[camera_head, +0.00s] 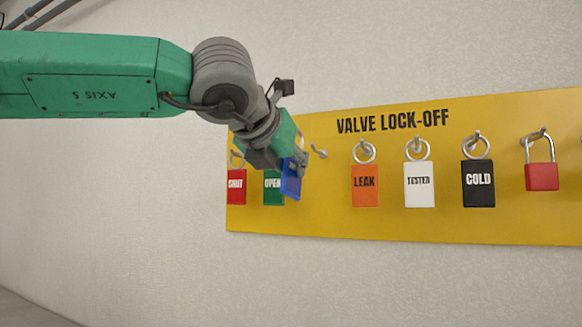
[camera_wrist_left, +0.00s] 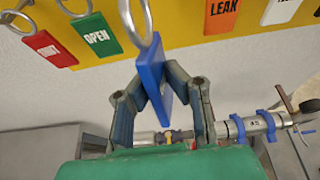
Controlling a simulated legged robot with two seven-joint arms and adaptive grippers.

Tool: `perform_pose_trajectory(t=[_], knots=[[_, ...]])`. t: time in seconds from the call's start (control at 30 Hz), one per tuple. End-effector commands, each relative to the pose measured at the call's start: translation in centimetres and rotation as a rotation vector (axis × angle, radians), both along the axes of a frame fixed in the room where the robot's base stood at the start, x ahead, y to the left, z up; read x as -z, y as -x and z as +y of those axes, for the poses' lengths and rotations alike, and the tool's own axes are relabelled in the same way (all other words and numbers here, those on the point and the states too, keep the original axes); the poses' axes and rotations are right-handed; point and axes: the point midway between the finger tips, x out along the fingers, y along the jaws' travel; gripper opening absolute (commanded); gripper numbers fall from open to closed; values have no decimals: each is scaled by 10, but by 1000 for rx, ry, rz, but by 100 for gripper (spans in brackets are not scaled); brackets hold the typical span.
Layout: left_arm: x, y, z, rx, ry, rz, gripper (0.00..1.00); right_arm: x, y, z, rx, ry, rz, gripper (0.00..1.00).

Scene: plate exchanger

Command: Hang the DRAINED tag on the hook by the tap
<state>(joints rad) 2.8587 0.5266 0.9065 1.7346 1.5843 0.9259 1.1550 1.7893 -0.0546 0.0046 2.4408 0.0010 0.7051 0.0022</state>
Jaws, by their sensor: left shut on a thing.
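My left gripper (camera_head: 297,165) is shut on a blue tag (camera_head: 290,184) in front of the yellow board, between the OPEN tag and an empty hook (camera_head: 319,152). The blue tag's lettering is not readable from here. In the left wrist view the blue tag (camera_wrist_left: 153,80) stands edge-on between the fingers (camera_wrist_left: 157,92), with a metal ring (camera_wrist_left: 139,20) at its top end. The empty hook is just right of the gripper in the head view. No tap is clearly visible in the head view. My right gripper is not in view.
The VALVE LOCK-OFF board (camera_head: 400,222) carries SHUT (camera_head: 236,187), OPEN (camera_head: 272,190), LEAK (camera_head: 365,187), TESTED (camera_head: 419,186) and COLD (camera_head: 478,185) tags and a red padlock (camera_head: 541,177). The wrist view shows a pipe with blue clamps (camera_wrist_left: 237,127) below right.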

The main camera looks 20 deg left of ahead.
Motion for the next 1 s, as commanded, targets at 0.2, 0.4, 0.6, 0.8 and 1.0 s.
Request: perform_pose_trajectory(t=[0.2, 0.4, 0.6, 0.8, 1.0], knots=[[0, -7, 0, 0, -1, 0, 0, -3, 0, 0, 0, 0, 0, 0], [-1, -13, 0, 0, 0, 0, 0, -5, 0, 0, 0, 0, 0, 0], [0, -19, 0, 0, 1, 1, 0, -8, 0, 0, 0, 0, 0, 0], [0, -25, 0, 0, 0, 1, 0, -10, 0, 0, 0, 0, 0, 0], [0, -31, 0, 0, 0, 0, 0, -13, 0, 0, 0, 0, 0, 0]])
